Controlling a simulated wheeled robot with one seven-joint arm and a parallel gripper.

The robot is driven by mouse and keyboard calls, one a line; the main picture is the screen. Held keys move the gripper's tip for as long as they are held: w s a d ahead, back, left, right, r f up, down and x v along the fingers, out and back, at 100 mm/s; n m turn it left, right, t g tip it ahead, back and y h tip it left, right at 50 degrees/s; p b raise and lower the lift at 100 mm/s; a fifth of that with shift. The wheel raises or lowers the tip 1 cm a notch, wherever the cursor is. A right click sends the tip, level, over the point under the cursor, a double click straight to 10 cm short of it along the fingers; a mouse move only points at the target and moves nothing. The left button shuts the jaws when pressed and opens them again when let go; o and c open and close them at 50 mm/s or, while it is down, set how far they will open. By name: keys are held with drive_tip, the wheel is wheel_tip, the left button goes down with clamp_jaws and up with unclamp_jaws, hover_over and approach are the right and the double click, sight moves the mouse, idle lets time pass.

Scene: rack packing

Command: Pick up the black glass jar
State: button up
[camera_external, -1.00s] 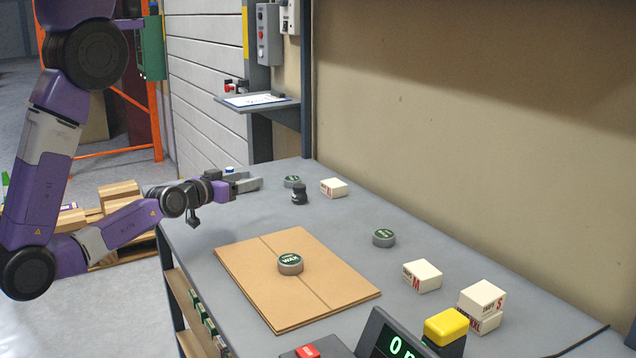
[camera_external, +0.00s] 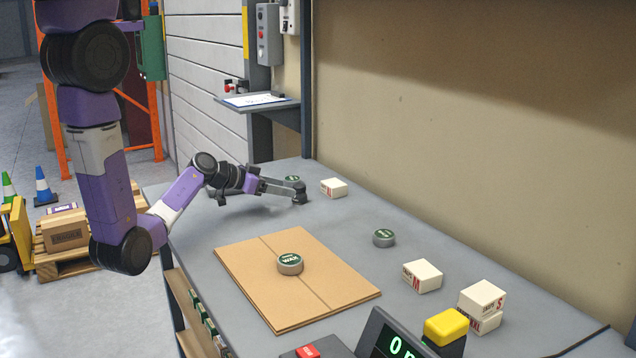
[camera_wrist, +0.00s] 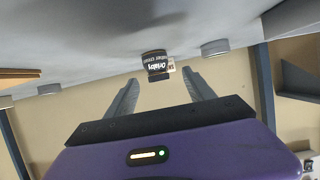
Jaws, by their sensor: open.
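The black glass jar (camera_external: 300,196) stands upright on the far part of the grey bench. In the wrist view the jar (camera_wrist: 156,64) appears upside down, with white lettering on its dark side. My gripper (camera_external: 291,189) is level and low over the bench, with its fingers at the jar. In the wrist view the open fingers of my gripper (camera_wrist: 160,78) point at the jar, which lies in line with the gap between them. I cannot tell whether either finger touches it.
A grey tin with a green lid (camera_external: 292,178) stands just behind the jar, and a white box (camera_external: 333,187) to its right. Another tin (camera_external: 384,238) is farther right. A wax tin (camera_external: 290,264) sits on flat cardboard (camera_external: 340,290). Several white boxes (camera_external: 422,277) are nearer.

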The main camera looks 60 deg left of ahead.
sight(299, 190)
drive_tip(key=shift+d+p+x, duration=0.15)
drive_tip(key=shift+p+x, duration=0.15)
drive_tip(key=shift+x, duration=1.3)
drive_tip(key=shift+d+p+x, duration=0.1)
drive_tip(key=shift+p+x, duration=0.2)
drive_tip(key=shift+x, duration=1.25)
drive_tip(key=shift+r, duration=0.1)
clamp_jaws()
